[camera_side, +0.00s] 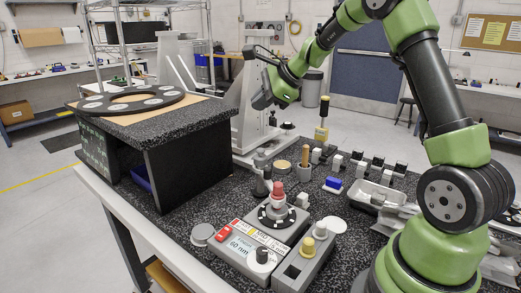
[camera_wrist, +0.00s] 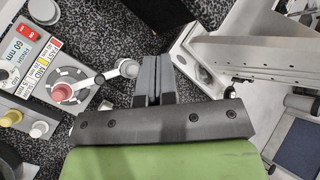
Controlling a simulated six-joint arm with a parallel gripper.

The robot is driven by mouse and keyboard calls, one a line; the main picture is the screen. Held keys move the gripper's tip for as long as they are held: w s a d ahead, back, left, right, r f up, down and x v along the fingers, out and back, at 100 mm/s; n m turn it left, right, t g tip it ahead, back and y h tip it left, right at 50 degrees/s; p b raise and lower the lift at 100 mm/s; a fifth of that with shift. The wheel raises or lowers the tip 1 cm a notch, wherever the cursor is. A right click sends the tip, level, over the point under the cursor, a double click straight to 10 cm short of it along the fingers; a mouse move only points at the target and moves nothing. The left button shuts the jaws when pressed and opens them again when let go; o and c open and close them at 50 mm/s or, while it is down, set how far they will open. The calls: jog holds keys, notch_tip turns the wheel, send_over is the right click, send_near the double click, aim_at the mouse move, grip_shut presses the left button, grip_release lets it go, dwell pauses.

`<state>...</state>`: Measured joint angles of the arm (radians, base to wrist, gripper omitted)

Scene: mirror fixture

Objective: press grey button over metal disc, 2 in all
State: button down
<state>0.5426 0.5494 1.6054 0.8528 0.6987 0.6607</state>
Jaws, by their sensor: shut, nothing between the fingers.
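My gripper (camera_side: 262,102) is raised in front of the tall pale-grey stand, well above the bench. In the wrist view its two grey fingers (camera_wrist: 152,75) are together with nothing between them. A flat grey disc (camera_side: 202,233) lies at the left of the grey control box (camera_side: 238,252); a pale round disc also shows in the wrist view (camera_wrist: 43,10). I cannot tell for certain which part is the grey button over the metal disc. A red knob (camera_side: 277,190) stands above a black dial (camera_side: 265,216); the red knob shows in the wrist view (camera_wrist: 62,93), left of my fingers, apart from them.
The tall stand (camera_side: 250,115) rises close to my gripper. A raised speckled platform (camera_side: 165,122) with a black ring is at left.

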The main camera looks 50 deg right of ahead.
aim_at(261, 150)
jog(key=shift+f, duration=0.1)
jog(key=shift+f, duration=4.35)
jog(key=shift+f, duration=0.4)
jog(key=shift+f, duration=0.55)
jog(key=shift+r, duration=1)
jog(key=shift+r, duration=2.5)
